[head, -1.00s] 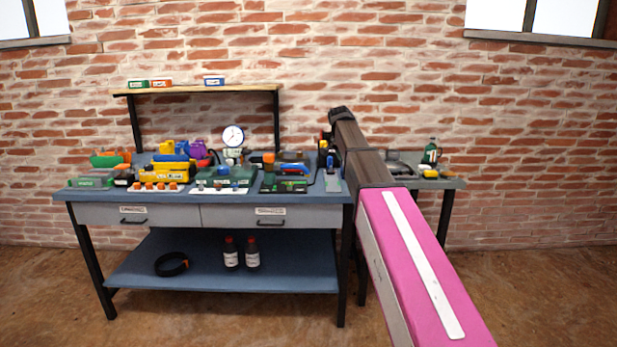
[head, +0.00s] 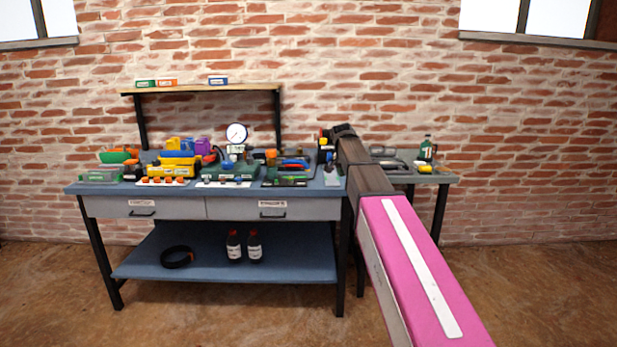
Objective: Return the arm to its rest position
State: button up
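My arm runs up from the bottom right, with a pink link (head: 415,270) bearing a white strip and then a dark brown link (head: 365,175). It reaches forward in front of the gap between the blue workbench (head: 75,188) and the grey side table (head: 447,179). The arm's far end is a black joint, beside the right end of the workbench top. My gripper's fingers do not show; they are out of sight beyond that joint. Whether they hold anything cannot be seen.
The workbench top is crowded with tools, boxes and a round dial gauge (head: 237,133). A raised shelf (head: 258,88) stands behind. A green bottle (head: 426,149) stands on the side table. Floor at right is clear.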

jog(key=s+d+f+n+g+y, duration=0.2)
jog(key=s+f+n, duration=0.6)
jog(key=s+f, duration=2.3)
notch_tip(320, 180, down, 4)
jog(key=shift+s+d+r+g+y, duration=0.25)
jog(key=shift+s+d+g+y, duration=0.1)
jog(key=shift+s+g+y, duration=0.05)
